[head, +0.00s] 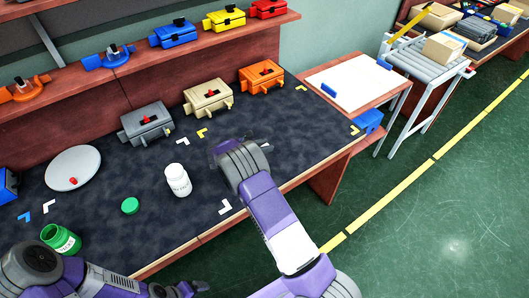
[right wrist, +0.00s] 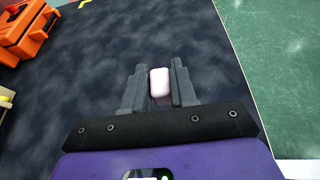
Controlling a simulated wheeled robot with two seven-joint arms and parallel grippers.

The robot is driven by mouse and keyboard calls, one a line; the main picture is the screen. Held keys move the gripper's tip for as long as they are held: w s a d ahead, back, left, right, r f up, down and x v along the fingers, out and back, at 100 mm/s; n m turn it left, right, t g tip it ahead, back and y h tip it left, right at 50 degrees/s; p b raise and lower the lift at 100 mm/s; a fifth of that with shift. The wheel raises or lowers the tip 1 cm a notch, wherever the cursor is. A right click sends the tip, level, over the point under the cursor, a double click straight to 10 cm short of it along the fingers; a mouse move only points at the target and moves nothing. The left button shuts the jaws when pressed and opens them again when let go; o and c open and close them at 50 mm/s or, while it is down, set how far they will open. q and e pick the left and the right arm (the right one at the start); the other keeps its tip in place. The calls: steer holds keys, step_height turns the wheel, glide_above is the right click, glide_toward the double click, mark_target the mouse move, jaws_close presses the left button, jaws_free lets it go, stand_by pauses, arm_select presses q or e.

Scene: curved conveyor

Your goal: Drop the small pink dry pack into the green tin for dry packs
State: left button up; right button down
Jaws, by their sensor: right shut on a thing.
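The green tin (head: 61,239) with a pale label stands open and tilted in the picture at the front left of the dark mat in the head view. My right gripper (right wrist: 159,88) is shut on a small pale pink pack (right wrist: 160,77), seen between its fingers in the right wrist view. In the head view my right gripper (head: 220,148) is over the mat, well to the right of the tin; the pack cannot be made out there. My left gripper (head: 190,288) is low at the front edge, right of the tin; its jaw opening is unclear.
A green lid (head: 130,206) and a white bottle (head: 178,180) stand between the tin and my right gripper. A white plate (head: 66,160) with a red item lies behind the tin. Grey (head: 146,124), beige (head: 208,98) and orange (head: 261,77) boxes line the back.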

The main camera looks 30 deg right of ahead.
steer(key=shift+r, duration=1.9)
